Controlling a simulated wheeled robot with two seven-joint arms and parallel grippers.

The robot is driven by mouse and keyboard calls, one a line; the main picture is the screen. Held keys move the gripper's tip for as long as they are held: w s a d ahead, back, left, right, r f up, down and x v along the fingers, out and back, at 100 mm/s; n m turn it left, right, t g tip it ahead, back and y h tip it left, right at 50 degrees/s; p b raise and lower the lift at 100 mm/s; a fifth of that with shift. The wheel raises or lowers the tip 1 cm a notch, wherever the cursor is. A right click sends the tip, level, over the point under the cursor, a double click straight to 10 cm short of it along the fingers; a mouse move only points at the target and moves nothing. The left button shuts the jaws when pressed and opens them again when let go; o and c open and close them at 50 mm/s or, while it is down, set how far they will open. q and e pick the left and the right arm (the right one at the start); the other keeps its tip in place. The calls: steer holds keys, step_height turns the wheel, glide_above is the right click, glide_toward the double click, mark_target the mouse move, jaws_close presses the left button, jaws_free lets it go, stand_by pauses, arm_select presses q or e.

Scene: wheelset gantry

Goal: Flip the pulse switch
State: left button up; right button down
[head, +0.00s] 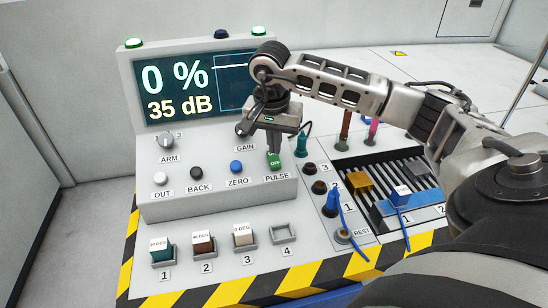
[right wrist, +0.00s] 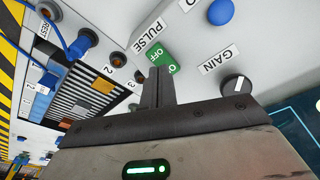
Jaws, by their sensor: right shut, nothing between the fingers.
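The pulse switch is a green rocker (head: 274,161) above the PULSE label on the sloped console panel, with OFF readable on its lower part. It also shows in the right wrist view (right wrist: 162,54), upside down, with OFF readable and its other end partly hidden by my fingertips. My right gripper (head: 273,149) is shut and empty, its fingers pointing down at the switch's upper part. In the right wrist view its fingertips (right wrist: 158,70) are right at the switch; I cannot tell whether they touch it. My left gripper is not in view.
The GAIN knob (right wrist: 236,87) is close beside my gripper. A blue ZERO button (head: 236,167) and black BACK button (head: 196,173) sit left of the switch. The display (head: 193,92) reads 0 % and 35 dB. Sockets and a blue-cabled probe (head: 332,203) are at right.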

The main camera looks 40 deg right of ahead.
mark_target(275, 162)
steer(key=shift+f+b, duration=0.95)
steer(key=shift+f, duration=0.35)
stand_by(0.5)
steer(key=shift+r+p, duration=2.75)
steer(key=shift+r, duration=0.8)
steer(key=shift+f, duration=0.1)
